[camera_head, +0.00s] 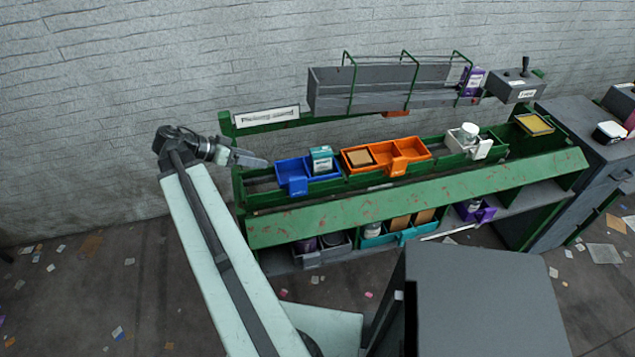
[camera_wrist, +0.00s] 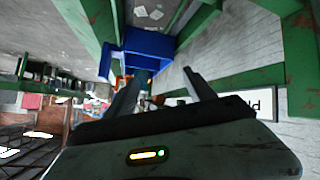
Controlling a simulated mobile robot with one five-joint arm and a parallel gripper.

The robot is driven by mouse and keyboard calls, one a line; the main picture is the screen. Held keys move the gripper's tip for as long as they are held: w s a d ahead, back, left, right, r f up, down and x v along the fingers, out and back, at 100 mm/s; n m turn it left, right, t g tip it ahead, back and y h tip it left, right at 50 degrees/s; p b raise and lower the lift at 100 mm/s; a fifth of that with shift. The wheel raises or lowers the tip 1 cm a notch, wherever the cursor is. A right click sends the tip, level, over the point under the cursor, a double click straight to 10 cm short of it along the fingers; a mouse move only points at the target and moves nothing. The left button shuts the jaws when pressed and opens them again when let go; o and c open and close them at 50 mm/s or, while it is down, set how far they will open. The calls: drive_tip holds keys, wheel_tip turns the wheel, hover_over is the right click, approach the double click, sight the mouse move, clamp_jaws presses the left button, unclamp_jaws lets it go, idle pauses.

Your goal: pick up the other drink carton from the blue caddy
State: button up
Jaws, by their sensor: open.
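The blue caddy (camera_head: 292,186) sits at the left end of the green rack's upper shelf. One teal-and-white carton (camera_head: 322,160) stands upright in its right part; its left part looks empty from here. My gripper (camera_head: 258,161) is left of the caddy, slightly above its rim, pointing right towards it and apart from it. In the wrist view, my gripper (camera_wrist: 162,76) has its two fingers spread with nothing between them. The blue caddy (camera_wrist: 148,43) shows beyond the fingertips there; I cannot make out the carton in that view.
An orange caddy (camera_head: 398,166) stands right of the blue one, then a white caddy (camera_head: 482,148). A grey trough (camera_head: 385,99) with a purple carton (camera_head: 474,80) hangs above. A label board (camera_head: 267,117) stands behind my gripper. More caddies sit on the lower shelf.

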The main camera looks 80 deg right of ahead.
sight(320, 152)
drive_tip(key=shift+s+d+f+m+g+y+b, duration=0.2)
drive_tip(key=shift+s+d+m+g+b, duration=0.75)
drive_tip(key=shift+s, duration=2.3)
drive_tip(key=shift+s+d+f+m+g+y+b, duration=0.2)
drive_tip(key=shift+s+d+m+b, duration=0.85)
drive_tip(key=shift+s, duration=2.25)
drive_tip(key=shift+s+d+f+m+g+b, duration=0.55)
drive_tip(key=shift+s+d+m, duration=0.55)
drive_tip(key=shift+s+d, duration=1.55)
drive_tip(key=shift+s+a+r, duration=0.2)
drive_tip(key=shift+s+a, duration=0.35)
drive_tip(key=shift+a, duration=0.15)
clamp_jaws()
